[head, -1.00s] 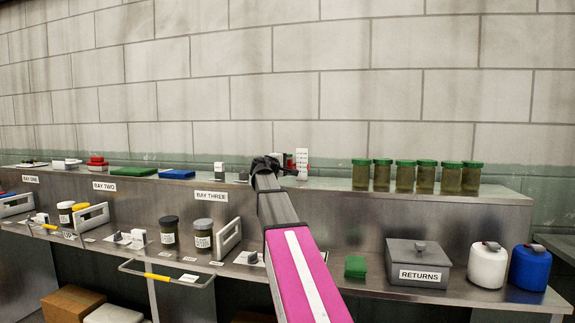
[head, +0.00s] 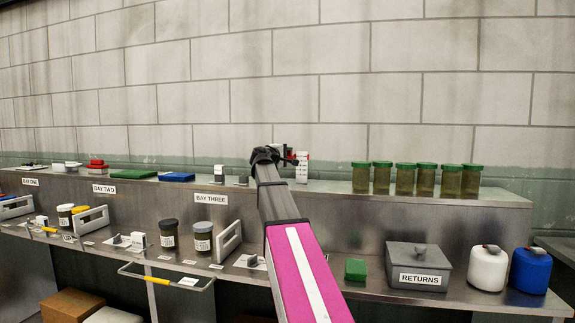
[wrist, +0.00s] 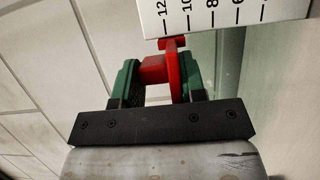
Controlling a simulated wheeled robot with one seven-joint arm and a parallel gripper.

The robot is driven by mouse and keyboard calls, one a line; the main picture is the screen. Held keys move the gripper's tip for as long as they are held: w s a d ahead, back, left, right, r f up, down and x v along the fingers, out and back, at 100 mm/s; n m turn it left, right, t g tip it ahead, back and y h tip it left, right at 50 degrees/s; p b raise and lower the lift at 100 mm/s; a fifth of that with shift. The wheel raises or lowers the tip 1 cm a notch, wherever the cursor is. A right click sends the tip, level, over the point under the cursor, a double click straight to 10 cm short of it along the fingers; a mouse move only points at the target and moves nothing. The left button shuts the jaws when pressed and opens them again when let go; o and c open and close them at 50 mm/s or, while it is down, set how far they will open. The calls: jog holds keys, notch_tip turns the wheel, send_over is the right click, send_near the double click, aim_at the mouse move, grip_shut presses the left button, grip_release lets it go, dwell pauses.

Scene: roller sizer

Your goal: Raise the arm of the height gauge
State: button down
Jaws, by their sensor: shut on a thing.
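The height gauge shows as an upright white scale plate (head: 302,171) on the upper ledge, just right of my gripper (head: 279,157). In the wrist view its numbered scale (wrist: 225,12) fills the top right. The red arm of the gauge (wrist: 175,75) sits between the green-padded fingers of my gripper (wrist: 155,84), which is shut on it. The tip of the red arm lies at the scale's edge near the 10 and 12 marks.
Several green-lidded jars (head: 405,179) stand on the ledge to the right. A small white block (head: 219,174) and a dark one stand left of the gripper. A grey RETURNS box (head: 418,266) sits on the lower bench. The wall rises behind; space above the gauge is clear.

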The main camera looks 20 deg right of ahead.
jog(key=shift+w+r, duration=0.1)
jog(key=shift+r, duration=0.85)
jog(key=c, duration=0.8)
grip_release()
jog(key=shift+r, duration=0.1)
jog(key=shift+c, duration=0.2)
jog(key=shift+s+a+f, duration=0.25)
jog(key=shift+s+a, duration=0.15)
jog(key=shift+a, duration=0.05)
jog(key=v, duration=0.9)
jog(key=shift+s+a, duration=0.25)
jog(key=shift+a, duration=0.1)
